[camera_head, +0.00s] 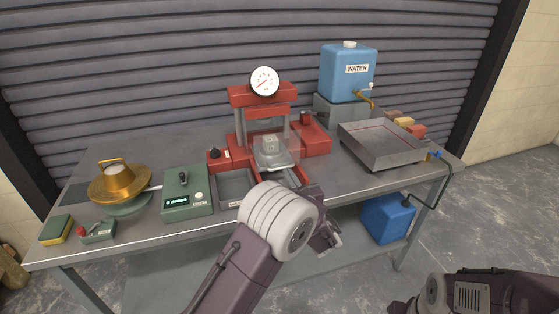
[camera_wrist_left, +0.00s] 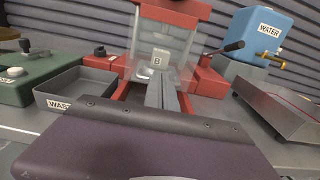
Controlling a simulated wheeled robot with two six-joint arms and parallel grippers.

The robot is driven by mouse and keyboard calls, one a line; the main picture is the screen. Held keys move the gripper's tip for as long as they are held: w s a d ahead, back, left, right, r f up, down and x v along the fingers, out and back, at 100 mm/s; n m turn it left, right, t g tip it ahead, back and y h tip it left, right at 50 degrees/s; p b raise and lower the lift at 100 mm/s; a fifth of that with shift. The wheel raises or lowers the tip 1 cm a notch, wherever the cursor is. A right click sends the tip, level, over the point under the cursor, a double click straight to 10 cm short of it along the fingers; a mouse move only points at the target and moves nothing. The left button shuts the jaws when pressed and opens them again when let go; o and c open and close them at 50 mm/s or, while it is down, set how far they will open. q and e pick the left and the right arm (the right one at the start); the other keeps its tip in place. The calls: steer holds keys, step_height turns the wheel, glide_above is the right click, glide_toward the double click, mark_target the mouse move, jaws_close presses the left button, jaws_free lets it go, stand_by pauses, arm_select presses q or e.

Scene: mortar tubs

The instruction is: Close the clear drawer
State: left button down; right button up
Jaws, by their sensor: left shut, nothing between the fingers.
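The clear drawer (camera_head: 281,163) is a see-through box at the front of the red press (camera_head: 262,98), and it sticks out between the press's red rails. A small pale block marked "B" (camera_wrist_left: 160,58) sits in or behind its clear wall; the drawer also shows in the left wrist view (camera_wrist_left: 140,68). My left gripper (camera_wrist_left: 162,82) is shut and empty, its fingers pointing at the drawer's front from low between the rails. I cannot tell whether they touch it. In the head view my wrist hides the fingertips. My right gripper is out of view.
A grey metal tray (camera_head: 381,147) and a blue water tank (camera_head: 347,72) stand to the right. The brass flow-table device (camera_head: 120,184) is far left.

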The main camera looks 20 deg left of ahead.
mark_target(277, 154)
arm_select(q)
steer(key=x, duration=0.9)
steer(key=shift+w+a, duration=0.2)
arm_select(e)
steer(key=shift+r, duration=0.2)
